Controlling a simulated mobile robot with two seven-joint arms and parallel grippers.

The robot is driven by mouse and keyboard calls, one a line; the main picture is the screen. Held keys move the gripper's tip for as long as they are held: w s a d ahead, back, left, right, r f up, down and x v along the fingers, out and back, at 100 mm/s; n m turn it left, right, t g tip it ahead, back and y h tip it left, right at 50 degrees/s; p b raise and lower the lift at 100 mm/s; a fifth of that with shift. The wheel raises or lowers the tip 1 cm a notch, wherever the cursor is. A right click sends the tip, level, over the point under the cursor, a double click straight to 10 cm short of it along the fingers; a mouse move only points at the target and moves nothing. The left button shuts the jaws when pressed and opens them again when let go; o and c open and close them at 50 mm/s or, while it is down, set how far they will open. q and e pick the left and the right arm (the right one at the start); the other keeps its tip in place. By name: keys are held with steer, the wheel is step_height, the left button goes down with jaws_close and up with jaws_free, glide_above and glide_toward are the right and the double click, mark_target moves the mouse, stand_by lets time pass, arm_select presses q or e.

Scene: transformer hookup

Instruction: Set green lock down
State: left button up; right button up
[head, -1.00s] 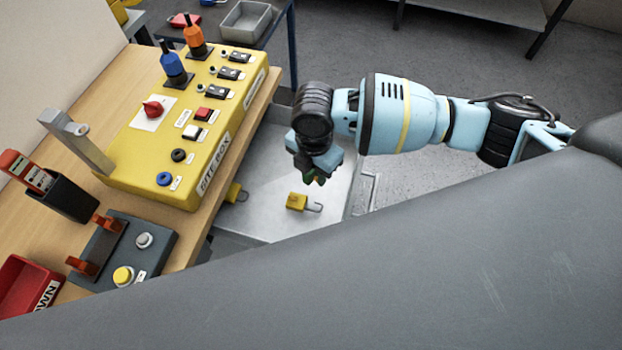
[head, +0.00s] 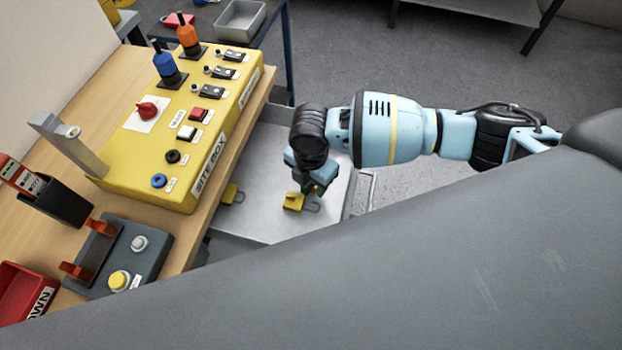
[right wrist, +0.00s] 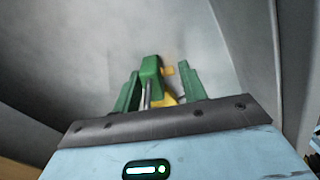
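My right gripper (head: 316,190) is low over the metal tray (head: 265,222), right beside a yellow padlock (head: 293,201). In the right wrist view its two green fingers (right wrist: 160,88) stand apart. The green lock (right wrist: 150,68) shows between them, its grey shackle pointing back toward the gripper. The lock is nearer the left finger, and a gap shows on its right side. Part of the yellow padlock (right wrist: 168,97) shows through that gap. In the head view the green lock is mostly hidden by the gripper; I cannot tell if it touches the tray. My left gripper is not in view.
Another yellow padlock (head: 230,193) lies at the tray's left side. The yellow site box (head: 165,140) stands on the wooden bench, left of the tray. A grey control box (head: 125,255) and a red bin (head: 25,290) are nearer. The tray's front middle is clear.

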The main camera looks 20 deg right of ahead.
steer(key=shift+o, duration=0.9)
steer(key=shift+r+p, duration=0.4)
steer(key=shift+r, duration=3.55)
